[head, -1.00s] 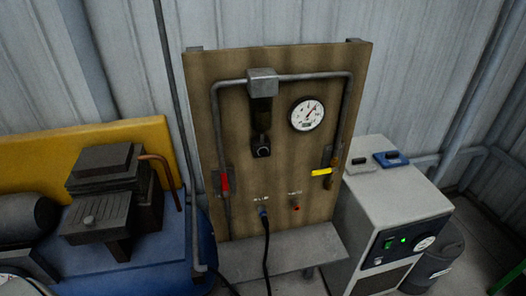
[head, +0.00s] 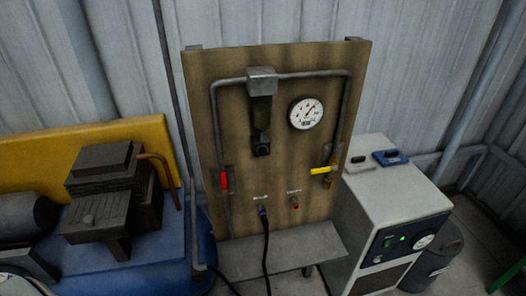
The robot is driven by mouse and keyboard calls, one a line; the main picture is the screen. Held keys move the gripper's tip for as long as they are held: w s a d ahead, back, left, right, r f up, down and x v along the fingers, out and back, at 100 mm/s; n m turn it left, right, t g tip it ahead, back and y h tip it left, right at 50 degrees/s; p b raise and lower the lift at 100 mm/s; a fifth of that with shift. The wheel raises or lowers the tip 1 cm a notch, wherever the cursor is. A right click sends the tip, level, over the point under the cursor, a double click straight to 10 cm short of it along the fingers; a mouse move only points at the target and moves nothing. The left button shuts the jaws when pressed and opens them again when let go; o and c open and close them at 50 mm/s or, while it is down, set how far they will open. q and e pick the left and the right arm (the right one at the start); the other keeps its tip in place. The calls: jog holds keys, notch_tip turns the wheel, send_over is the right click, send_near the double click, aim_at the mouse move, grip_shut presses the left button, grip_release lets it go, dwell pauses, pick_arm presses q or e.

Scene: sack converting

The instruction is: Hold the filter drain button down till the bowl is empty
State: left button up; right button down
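The filter unit hangs in the middle of an upright brown board (head: 225,130). It has a grey square head (head: 262,81) on the pipe and a dark bowl (head: 261,112) under it. At the bowl's foot is a small dark block (head: 262,144), where the drain button seems to be; the button itself is too small to make out. The liquid level in the bowl cannot be told. Neither of my grippers is in view.
A dial gauge (head: 306,113), a red lever (head: 224,180) and a yellow lever (head: 320,170) are on the board. A black hose (head: 266,245) hangs from a blue fitting. A compressor (head: 100,205) stands left, a grey cabinet (head: 398,215) right. A shelf (head: 285,250) juts out below.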

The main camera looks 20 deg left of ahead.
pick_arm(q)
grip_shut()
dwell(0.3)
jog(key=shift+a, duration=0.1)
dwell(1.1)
